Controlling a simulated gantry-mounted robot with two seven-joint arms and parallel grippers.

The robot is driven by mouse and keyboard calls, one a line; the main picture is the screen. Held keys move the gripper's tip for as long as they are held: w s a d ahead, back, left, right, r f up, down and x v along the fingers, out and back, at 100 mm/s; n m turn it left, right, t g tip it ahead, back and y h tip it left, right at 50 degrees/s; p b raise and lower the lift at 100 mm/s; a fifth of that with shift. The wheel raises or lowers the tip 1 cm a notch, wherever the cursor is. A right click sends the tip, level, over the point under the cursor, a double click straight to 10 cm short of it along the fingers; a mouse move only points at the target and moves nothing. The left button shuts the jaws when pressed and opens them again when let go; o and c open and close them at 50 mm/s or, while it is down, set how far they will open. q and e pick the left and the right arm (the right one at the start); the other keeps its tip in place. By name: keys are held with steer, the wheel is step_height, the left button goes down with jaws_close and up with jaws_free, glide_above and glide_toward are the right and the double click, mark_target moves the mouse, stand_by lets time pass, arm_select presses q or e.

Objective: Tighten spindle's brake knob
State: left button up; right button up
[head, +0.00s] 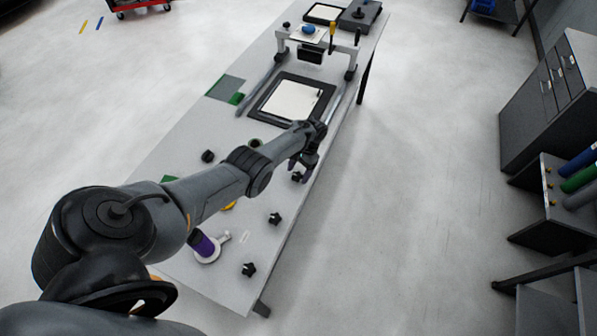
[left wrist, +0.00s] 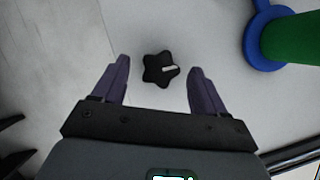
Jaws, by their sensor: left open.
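A black star-shaped knob (left wrist: 160,69) with a pale mark on top shows in the left wrist view, between my left gripper's fingertips and apart from both. My left gripper (head: 300,171) is open, its purple fingers either side of that knob. In the head view a black knob (head: 297,177) shows by the fingers at the table's right edge. More star knobs, a middle one (head: 274,218) and a near one (head: 249,269), lie nearer. A green cylinder with a blue flange (left wrist: 262,35) stands right of the fingers in the left wrist view. My right gripper is not in view.
The long grey table (head: 185,140) carries a purple roll on a white base (head: 206,248), partly behind my arm. A black-framed white panel (head: 292,100) and a white gantry frame (head: 318,42) lie farther back. A dark cabinet (head: 545,105) stands right; the floor between is clear.

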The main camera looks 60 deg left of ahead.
arm_select(q)
steer(key=d+p+v, duration=0.1)
steer(key=v, duration=0.9)
steer(key=shift+w+a+r, duration=0.15)
steer(key=shift+a+r, duration=0.05)
steer(key=shift+a, duration=0.3)
steer(key=s+d+r+m+t+y+p, duration=0.1)
steer(key=s+d+r+m+t+p, duration=0.15)
steer(key=s+d, duration=0.45)
steer(key=s+d+r+m+t+y+p, duration=0.15)
steer(key=s+d+r+p, duration=0.25)
steer(key=d, duration=0.6)
steer(key=s+d+r+m+t+p, duration=0.1)
steer(key=s+d+r+t+p, duration=0.25)
steer(key=d, duration=0.55)
steer(key=s+d+r+h, duration=0.1)
steer(key=s+d+r, duration=0.4)
steer(key=s+r, duration=0.2)
steer(key=shift+s+d+r+h+p, duration=0.25)
steer(key=shift+d+r+h+p, duration=0.15)
steer(key=shift+r, duration=0.4)
